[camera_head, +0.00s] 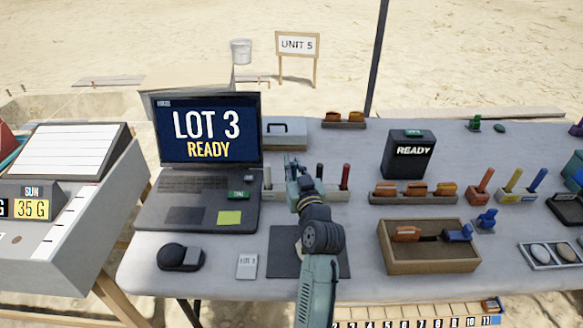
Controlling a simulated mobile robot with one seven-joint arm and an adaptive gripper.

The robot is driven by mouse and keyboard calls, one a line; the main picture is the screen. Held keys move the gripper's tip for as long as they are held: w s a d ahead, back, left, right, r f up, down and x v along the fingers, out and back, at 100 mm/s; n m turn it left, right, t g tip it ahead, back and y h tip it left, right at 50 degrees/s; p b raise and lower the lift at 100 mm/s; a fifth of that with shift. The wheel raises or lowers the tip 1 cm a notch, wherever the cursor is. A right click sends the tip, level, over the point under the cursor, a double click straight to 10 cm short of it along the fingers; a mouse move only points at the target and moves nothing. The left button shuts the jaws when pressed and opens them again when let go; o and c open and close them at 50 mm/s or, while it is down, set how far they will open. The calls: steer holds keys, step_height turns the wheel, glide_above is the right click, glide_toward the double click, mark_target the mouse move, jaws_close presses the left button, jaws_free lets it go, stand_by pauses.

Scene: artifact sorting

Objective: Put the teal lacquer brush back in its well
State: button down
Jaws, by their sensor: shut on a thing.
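My gripper (299,182) is over the pale grey brush rack (331,195), just right of the laptop. It is shut on a slim teal piece, which I take to be the teal lacquer brush; my gripper and wrist hide most of it. I cannot tell whether its lower end is in a well or above it. In the rack, a pale handle (268,178) stands at the left end, a dark one (319,172) right of my gripper, and a dark red one (345,177) at the right end.
An open laptop (184,215) stands close on the left. A grey metal box (284,133) is behind the rack. A dark mat (284,254) lies in front under my arm. A wooden tray (430,267) and an orange-filled rack (412,199) stand to the right.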

steer(key=shift+w+f, duration=0.1)
steer(key=shift+f, duration=0.2)
steer(key=shift+r, duration=0.2)
steer(key=shift+f, duration=0.15)
steer(key=c, duration=2.1)
jaws_free()
steer(key=shift+f, duration=0.1)
steer(key=o, duration=0.5)
